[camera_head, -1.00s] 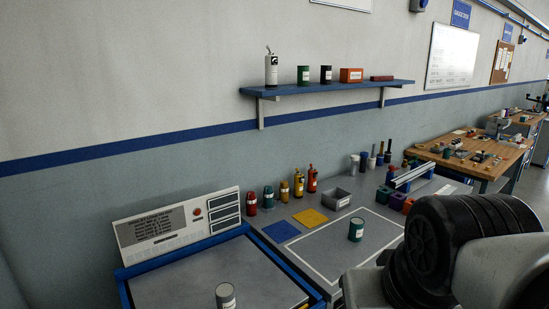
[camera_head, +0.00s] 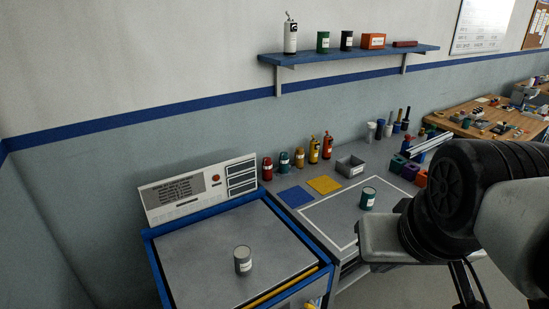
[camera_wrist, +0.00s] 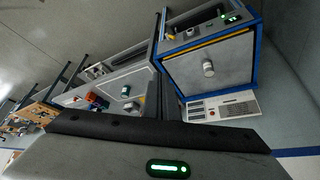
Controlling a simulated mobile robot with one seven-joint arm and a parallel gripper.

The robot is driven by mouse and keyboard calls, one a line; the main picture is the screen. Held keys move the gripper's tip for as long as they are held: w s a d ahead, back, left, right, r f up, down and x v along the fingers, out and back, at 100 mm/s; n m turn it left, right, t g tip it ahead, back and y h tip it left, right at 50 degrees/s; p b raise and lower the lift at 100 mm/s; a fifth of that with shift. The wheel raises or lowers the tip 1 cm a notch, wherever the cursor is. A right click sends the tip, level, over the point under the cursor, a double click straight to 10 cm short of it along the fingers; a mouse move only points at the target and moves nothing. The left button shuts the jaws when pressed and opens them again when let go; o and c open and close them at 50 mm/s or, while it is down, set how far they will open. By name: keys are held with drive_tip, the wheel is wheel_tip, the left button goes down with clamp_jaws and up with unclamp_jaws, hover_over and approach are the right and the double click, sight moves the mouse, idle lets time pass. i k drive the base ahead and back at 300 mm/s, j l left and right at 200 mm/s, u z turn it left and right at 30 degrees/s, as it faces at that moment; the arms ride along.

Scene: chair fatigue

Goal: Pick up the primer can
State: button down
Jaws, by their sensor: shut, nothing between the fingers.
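A grey can with a pale label (camera_head: 243,260) stands upright on the grey top of the blue-framed unit (camera_head: 205,250). It looks like the primer can, but its label is too small to read. It also shows in the wrist view (camera_wrist: 208,68). A green can with a white label (camera_head: 368,198) stands inside the white outline on the bench to the right; it also shows in the wrist view (camera_wrist: 126,90). My gripper (camera_wrist: 158,125) shows at the bottom of the wrist view, shut and empty, well apart from both cans. Its fingertips are not clear.
A sloped panel (camera_head: 198,190) stands behind the blue-framed unit. Several coloured bottles, a grey bin (camera_head: 350,166), and blue and yellow mats (camera_head: 324,185) are on the bench. A wall shelf (camera_head: 345,54) holds more cans. The surface around the grey can is clear.

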sight(242, 253)
drive_tip(key=i+j+u, duration=0.15)
drive_tip(key=u, duration=0.25)
drive_tip(key=i+u, duration=0.3)
drive_tip(key=u, duration=0.15)
